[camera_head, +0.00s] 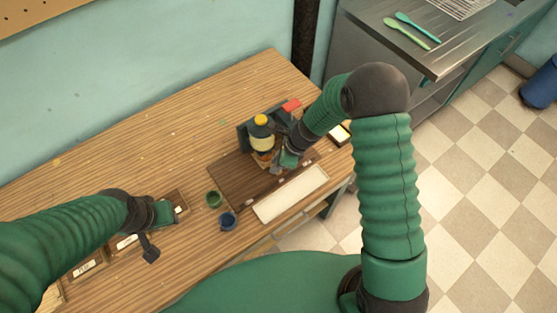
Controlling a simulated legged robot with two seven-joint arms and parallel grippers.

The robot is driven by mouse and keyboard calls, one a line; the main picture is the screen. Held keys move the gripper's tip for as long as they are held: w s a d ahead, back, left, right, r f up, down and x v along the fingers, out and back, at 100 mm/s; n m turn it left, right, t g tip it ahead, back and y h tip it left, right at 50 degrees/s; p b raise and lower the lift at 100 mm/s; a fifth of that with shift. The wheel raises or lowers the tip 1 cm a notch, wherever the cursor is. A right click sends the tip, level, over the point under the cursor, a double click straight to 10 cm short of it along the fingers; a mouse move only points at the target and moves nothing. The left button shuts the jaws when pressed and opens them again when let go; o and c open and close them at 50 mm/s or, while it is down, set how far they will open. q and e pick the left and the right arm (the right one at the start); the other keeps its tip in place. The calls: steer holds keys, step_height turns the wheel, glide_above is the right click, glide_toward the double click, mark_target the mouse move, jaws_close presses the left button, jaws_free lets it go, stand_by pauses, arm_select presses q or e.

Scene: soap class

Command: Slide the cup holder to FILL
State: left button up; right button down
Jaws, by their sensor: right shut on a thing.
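A brown wooden board (228,170) lies on the table with a dark dispenser stand (244,138) at its back. A bottle with a yellow cap (261,135) stands upright at the stand. My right gripper (277,167) is low over the board, just in front of the bottle, and is shut on a small part there that looks like the cup holder. The gripper hides most of that part, and I cannot read a FILL mark. My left gripper (158,232) is at the left, over a labelled wooden tray (181,201), apart from the board; its jaw opening is unclear.
A green cup (213,199) and a blue cup (228,220) stand left of a long white tray (291,194) at the table's front edge. The wood table (150,150) is clear at the back left.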

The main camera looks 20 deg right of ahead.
steer(key=c, duration=1.2)
jaws_free()
steer(key=shift+s+d+f, duration=0.2)
steer(key=shift+s+f, duration=0.05)
steer(key=shift+s, duration=0.35)
steer(key=shift+c, duration=0.2)
steer(key=shift+w+d+r, duration=0.1)
steer(key=shift+d+r, duration=0.15)
steer(key=shift+r, duration=0.25)
steer(key=p+v, duration=0.1)
steer(key=v, duration=1.5)
